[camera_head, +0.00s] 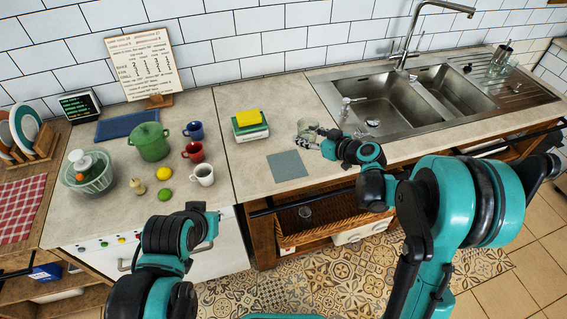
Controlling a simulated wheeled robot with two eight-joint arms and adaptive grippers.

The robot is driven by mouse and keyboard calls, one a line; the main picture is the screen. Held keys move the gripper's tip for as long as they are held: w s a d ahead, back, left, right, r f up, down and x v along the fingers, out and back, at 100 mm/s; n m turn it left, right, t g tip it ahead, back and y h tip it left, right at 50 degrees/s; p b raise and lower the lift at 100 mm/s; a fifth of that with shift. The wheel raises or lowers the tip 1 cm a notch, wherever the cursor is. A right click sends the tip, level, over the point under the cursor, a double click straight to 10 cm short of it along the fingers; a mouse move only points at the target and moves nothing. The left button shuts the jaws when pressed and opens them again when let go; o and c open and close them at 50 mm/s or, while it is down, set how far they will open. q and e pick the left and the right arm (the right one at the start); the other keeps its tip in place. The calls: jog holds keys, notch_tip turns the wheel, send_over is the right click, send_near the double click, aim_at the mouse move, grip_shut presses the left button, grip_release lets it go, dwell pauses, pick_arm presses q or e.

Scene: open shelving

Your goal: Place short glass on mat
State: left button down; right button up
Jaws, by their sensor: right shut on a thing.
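The mat is a flat grey-blue square (287,166) lying bare on the counter, left of the sink. The short glass (307,125) is clear and small, near the counter's middle behind the mat's right side. My right gripper (309,136) is shut on the short glass; its fingers partly cover it. Whether the glass touches the counter is hard to tell. My left arm (180,235) is low at the front left, away from the mat; its jaws cannot be made out.
A scale-like stand (250,132) with a yellow sponge (248,118) stands behind and left of the mat. A white mug (203,174), red mug (193,152) and green pot (150,141) are farther left. The sink (380,105) is to the right. Counter around the mat is clear.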

jog(key=a+f, duration=0.1)
jog(key=a, duration=0.1)
jog(key=s+a+f+b, duration=0.1)
jog(key=a, duration=0.1)
jog(key=s+a+f+b, duration=0.1)
jog(key=a+f, duration=0.1)
jog(key=shift+s+a, duration=0.2)
jog(key=shift+s, duration=0.05)
jog(key=shift+f+b, duration=0.95)
jog(key=shift+f, duration=1.05)
jog(key=shift+f, duration=0.2)
jog(key=o, duration=1.4)
